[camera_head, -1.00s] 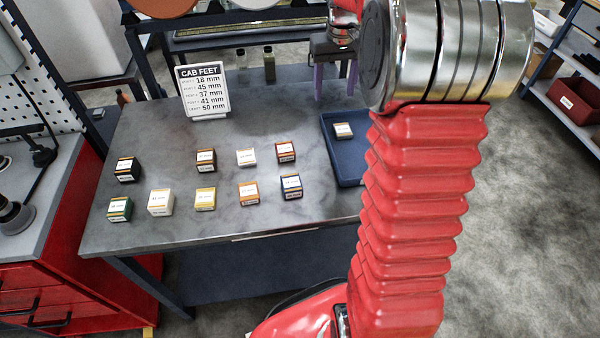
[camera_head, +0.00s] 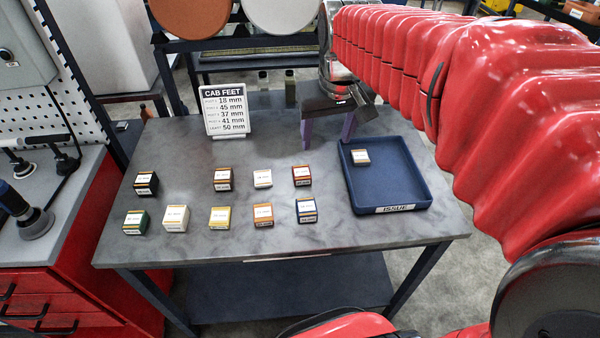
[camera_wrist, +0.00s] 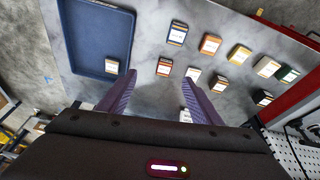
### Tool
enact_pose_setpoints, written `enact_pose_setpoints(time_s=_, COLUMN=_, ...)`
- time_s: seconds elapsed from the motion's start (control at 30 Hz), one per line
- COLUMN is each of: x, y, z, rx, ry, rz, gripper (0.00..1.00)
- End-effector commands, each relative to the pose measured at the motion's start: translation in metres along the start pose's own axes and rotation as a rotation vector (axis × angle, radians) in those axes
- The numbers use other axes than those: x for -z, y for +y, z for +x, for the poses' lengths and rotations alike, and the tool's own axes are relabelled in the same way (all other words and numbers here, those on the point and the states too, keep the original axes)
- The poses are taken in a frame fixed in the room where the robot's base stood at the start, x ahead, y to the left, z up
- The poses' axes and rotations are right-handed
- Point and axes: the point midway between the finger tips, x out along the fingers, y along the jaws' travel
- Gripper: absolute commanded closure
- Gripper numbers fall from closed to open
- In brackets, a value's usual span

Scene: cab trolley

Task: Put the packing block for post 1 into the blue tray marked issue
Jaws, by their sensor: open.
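The sign (camera_head: 224,109) reads CAB FEET and its top line, for post 1, gives 18 mm. Several small labelled blocks stand in two rows, among them a white one (camera_head: 263,178), a red one (camera_head: 301,176), an orange one (camera_head: 263,215) and a blue one (camera_head: 306,210). Their sizes are too small to read, so I cannot tell which is 18 mm. The blue tray marked ISSUE (camera_head: 411,193) holds one block (camera_head: 360,158) near its back left corner. My gripper (camera_head: 327,140) is open and empty above the table's back, left of the tray. Its fingers (camera_wrist: 160,82) frame no held block.
The grey table (camera_head: 270,252) has free room between the blocks and the tray. Two dark bottles (camera_head: 290,88) stand at its back edge. A red cabinet (camera_head: 75,260) with a grey top is on the left. Round discs stand on a rack behind.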

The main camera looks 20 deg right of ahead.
Motion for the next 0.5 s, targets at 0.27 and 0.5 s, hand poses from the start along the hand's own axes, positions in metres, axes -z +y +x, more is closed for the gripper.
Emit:
enact_pose_setpoints(time_s=0.27, x=-0.041, y=-0.025, z=-0.013, rx=0.013, ry=0.062, rz=-0.029, gripper=0.41)
enact_pose_setpoints(time_s=0.5, x=-0.076, y=-0.041, z=-0.018, rx=0.027, ry=0.112, rz=-0.052, gripper=0.41)
